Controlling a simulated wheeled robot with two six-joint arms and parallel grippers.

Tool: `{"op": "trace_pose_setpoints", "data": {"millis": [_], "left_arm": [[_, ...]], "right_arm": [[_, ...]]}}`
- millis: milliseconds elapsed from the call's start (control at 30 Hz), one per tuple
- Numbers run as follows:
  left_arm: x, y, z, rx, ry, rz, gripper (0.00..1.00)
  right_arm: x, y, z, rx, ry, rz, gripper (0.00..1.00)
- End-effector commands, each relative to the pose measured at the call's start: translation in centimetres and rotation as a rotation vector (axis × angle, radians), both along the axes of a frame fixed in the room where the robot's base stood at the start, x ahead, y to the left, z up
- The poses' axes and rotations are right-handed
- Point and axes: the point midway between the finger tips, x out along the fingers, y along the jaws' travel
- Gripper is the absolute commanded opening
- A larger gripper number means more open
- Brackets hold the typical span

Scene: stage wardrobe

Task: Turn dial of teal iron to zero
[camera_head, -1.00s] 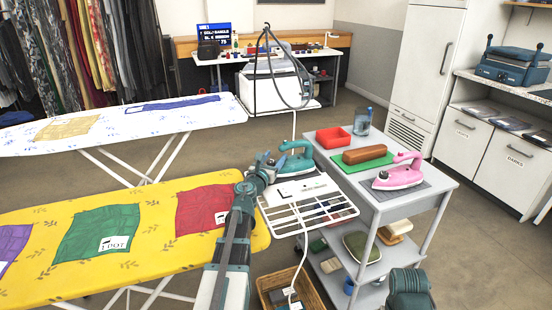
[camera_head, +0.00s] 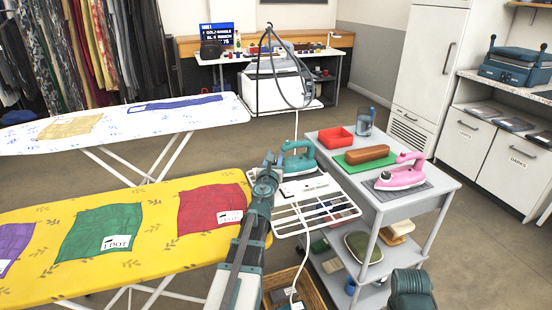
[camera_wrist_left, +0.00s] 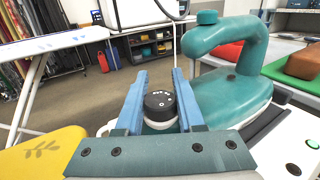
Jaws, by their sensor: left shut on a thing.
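The teal iron (camera_head: 300,163) stands on the white wire rack (camera_head: 345,206) at the right end of the yellow ironing board. In the left wrist view the iron (camera_wrist_left: 228,88) fills the right half, its handle arching above its body. Its black dial (camera_wrist_left: 159,103), with small white marks on top and a pale base, sits between the two blue fingers of my left gripper (camera_wrist_left: 160,85). The gripper is shut on the dial. In the head view my left gripper (camera_head: 269,163) is at the iron's left end and the dial is hidden.
The yellow board (camera_head: 40,270) holds coloured cloths. A white cord hangs from the rack toward a basket (camera_head: 308,283).

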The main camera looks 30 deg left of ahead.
Motion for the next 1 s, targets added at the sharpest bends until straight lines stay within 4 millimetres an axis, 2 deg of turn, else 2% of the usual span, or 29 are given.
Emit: {"op": "trace_pose_setpoints", "data": {"millis": [500,1000], "left_arm": [[-0.4,0.9,0.0,0.000,0.000,0.448,0.00],[-1.1,1.4,0.0,0.000,0.000,0.668,0.00]], "right_arm": [[0.0,0.0,0.0,0.000,0.000,0.000,0.00],[0.0,0.0,0.0,0.000,0.000,0.000,0.00]]}}
